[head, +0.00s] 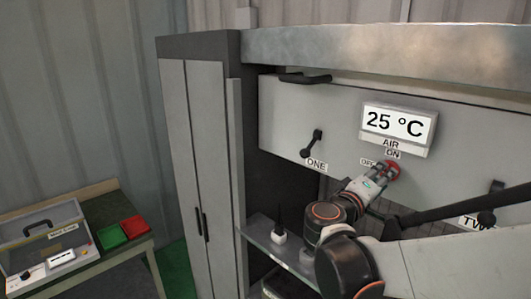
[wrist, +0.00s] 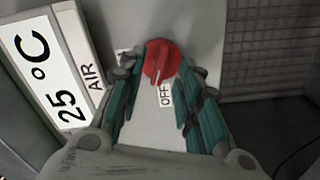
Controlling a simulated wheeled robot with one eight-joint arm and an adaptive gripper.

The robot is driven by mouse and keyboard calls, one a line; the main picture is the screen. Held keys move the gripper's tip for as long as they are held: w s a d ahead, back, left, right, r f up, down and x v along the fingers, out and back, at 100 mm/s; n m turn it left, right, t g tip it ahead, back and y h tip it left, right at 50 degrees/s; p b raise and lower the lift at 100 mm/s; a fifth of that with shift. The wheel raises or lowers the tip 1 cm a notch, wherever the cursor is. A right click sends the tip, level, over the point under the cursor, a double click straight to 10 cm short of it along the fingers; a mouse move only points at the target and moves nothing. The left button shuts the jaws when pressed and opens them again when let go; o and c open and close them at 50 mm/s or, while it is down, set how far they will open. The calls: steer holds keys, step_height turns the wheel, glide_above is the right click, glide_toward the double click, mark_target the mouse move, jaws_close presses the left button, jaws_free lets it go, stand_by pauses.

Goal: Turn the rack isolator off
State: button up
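The rack isolator appears to be the red round knob (head: 391,169) on the grey panel, below the temperature display. In the head view an ON label (head: 392,154) sits above it and a partly hidden OFF label (head: 367,162) to its left. In the wrist view the red knob (wrist: 160,60) has a pale mark at its lower edge, on the side of the OFF label (wrist: 165,95). My gripper (wrist: 166,82) is open, its teal fingers on either side of the knob's front area. I cannot tell whether they touch it. The head view shows my gripper (head: 379,186) at the panel.
A display (head: 398,124) reads 25 °C, marked AIR. Black levers ONE (head: 313,144) and TWO (head: 487,212) flank the knob. A glass shelf (head: 270,245) is below. A side table at left holds a case (head: 45,243) and green and red trays (head: 134,227).

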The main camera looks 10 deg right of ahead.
steer(key=shift+x, duration=1.05)
jaws_close()
